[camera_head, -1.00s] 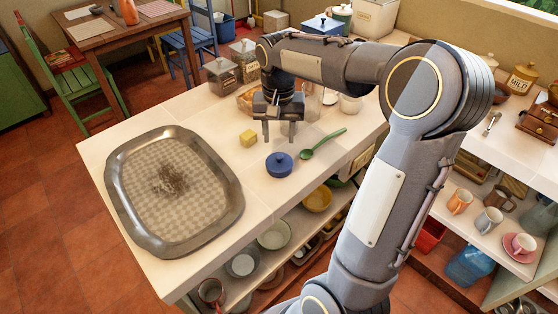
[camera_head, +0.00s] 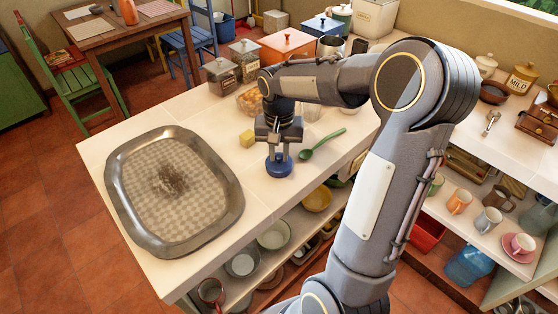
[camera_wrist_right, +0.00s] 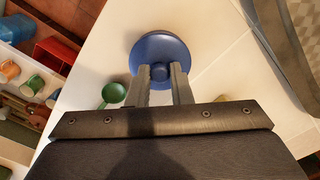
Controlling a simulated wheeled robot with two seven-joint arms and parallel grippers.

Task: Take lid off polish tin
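The polish tin (camera_head: 279,168) is small, round and blue, and stands on the white counter near its front edge. Its blue lid with a round knob shows in the right wrist view (camera_wrist_right: 160,50). My right gripper (camera_head: 279,155) points straight down over the tin. In the right wrist view its two fingers (camera_wrist_right: 160,73) stand on either side of the knob, with small gaps showing, so they look open around it. Whether the fingertips touch the lid cannot be told. My left gripper is not in view.
A green spoon (camera_head: 320,145) lies right of the tin. A yellow cube (camera_head: 247,138) sits to its left. A large metal tray (camera_head: 225,213) fills the counter's left part. Glass jars (camera_head: 222,77) and an orange box (camera_head: 287,47) stand behind. Shelves with bowls (camera_head: 275,235) lie below the counter edge.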

